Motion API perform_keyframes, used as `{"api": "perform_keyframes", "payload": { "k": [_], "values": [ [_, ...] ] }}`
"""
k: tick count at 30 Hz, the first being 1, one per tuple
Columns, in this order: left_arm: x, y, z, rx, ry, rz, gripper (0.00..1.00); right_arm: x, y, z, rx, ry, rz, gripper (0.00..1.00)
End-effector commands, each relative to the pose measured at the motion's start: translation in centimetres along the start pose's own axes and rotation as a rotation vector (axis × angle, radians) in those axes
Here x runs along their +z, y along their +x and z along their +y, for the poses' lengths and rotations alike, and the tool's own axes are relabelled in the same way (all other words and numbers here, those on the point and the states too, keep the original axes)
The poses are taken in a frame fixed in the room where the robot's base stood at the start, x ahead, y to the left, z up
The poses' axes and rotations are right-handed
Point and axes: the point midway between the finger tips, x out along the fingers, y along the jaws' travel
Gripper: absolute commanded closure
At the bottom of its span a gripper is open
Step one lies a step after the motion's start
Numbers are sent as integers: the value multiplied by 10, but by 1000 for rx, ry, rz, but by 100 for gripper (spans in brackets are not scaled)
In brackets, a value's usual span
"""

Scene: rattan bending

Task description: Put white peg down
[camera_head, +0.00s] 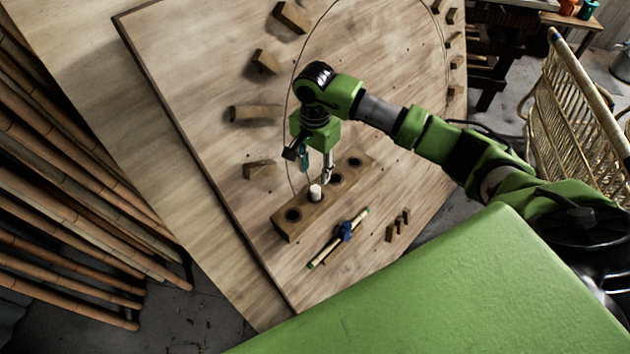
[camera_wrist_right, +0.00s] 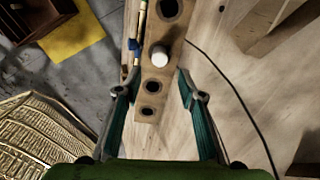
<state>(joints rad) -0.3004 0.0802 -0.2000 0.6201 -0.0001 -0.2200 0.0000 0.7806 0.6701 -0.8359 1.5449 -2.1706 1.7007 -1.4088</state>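The white peg (camera_head: 315,193) stands upright in the wooden block (camera_head: 285,226), in line with its dark holes. In the right wrist view the white peg (camera_wrist_right: 160,57) shows its round top, between a larger hole and two smaller ones in the wooden block (camera_wrist_right: 159,73). My right gripper (camera_head: 316,174) is just above the block, close to the peg. In the wrist view the fingers of my right gripper (camera_wrist_right: 156,73) are spread wide, with a gap to the peg on both sides and nothing between them. My left gripper is not in view.
A stick with a blue clamp (camera_head: 345,232) and several small wooden pieces (camera_head: 390,233) lie beside the block. Wooden blocks (camera_head: 265,62) ring the round board line. Bamboo poles (camera_head: 70,190) are at the left, a rattan frame (camera_head: 570,100) at the right.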

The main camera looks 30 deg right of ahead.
Motion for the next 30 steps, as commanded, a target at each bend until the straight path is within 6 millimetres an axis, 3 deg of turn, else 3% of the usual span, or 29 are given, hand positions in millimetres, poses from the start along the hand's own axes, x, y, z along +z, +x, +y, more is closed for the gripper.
{"api": "perform_keyframes", "payload": {
  "k": [3, 9, 26, 30],
  "values": [
    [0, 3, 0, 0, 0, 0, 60, -1, -21, 0, -2, -1, 3, 64],
    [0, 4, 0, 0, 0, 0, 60, 0, -39, 0, 0, 0, 1, 64],
    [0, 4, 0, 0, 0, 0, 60, 1, -41, 0, -1, 0, -3, 64],
    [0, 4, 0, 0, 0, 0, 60, 29, -34, -11, -52, 2, -80, 64]
  ]
}}
